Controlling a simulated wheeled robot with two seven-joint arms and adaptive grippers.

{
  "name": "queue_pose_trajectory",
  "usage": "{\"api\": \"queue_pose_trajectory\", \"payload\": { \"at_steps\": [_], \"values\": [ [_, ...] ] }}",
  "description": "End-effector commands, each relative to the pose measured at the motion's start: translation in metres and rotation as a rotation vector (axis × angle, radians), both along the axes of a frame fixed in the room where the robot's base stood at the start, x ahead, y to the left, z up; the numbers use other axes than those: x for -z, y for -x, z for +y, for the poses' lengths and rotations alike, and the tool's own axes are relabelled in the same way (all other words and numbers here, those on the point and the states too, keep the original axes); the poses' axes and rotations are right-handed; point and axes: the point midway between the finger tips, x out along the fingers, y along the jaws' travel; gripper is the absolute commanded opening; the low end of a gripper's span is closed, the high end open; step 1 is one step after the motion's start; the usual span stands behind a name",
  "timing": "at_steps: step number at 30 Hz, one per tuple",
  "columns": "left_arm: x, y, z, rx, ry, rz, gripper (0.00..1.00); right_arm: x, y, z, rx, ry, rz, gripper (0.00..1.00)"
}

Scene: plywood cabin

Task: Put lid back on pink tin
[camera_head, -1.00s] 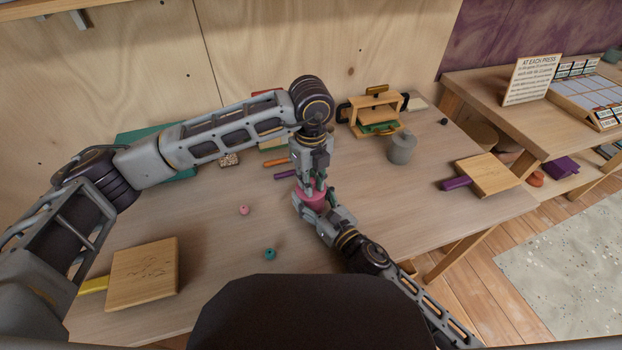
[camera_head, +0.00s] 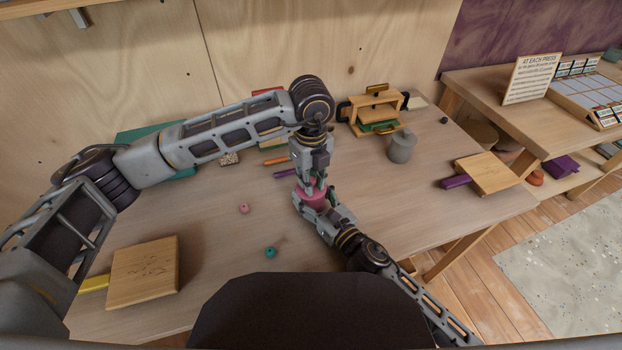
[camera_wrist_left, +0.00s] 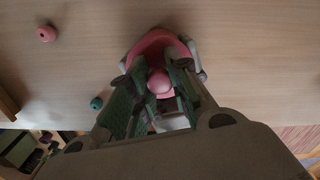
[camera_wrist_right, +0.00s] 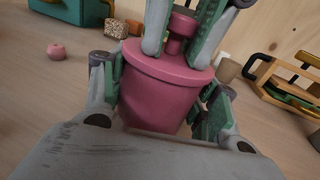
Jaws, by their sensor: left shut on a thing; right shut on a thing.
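The pink tin (camera_wrist_right: 155,103) stands upright, held at its sides by my right gripper (camera_head: 312,203), which is shut on it. Its pink lid (camera_wrist_right: 172,64) is over the tin's mouth and looks level, with no clear gap at the rim. My left gripper (camera_head: 317,183) comes from above and is shut on the lid's round knob (camera_wrist_right: 181,28). In the left wrist view the knob (camera_wrist_left: 159,83) sits between the green finger pads, with the pink lid rim (camera_wrist_left: 153,43) beyond. The fingers hide part of the rim, so I cannot tell whether it is fully seated.
A pink bead (camera_head: 244,208) and a teal bead (camera_head: 270,252) lie left of the tin. A grey lidded jar (camera_head: 401,147) and a small wooden press (camera_head: 377,112) stand at the back right. Wooden paddles (camera_head: 143,272) (camera_head: 487,174) lie at either side.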

Motion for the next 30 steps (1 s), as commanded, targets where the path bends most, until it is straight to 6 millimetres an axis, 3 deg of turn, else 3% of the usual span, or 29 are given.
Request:
{"api": "queue_pose_trajectory", "payload": {
  "at_steps": [2,30],
  "values": [
    [0.007,0.001,0.002,-0.002,-0.007,0.009,0.03,-0.001,0.001,0.002,-0.005,-0.002,-0.003,0.17],
    [-0.008,0.001,0.001,0.0,-0.003,0.003,0.03,-0.001,0.0,0.001,-0.002,-0.001,-0.002,0.17]
  ]
}}
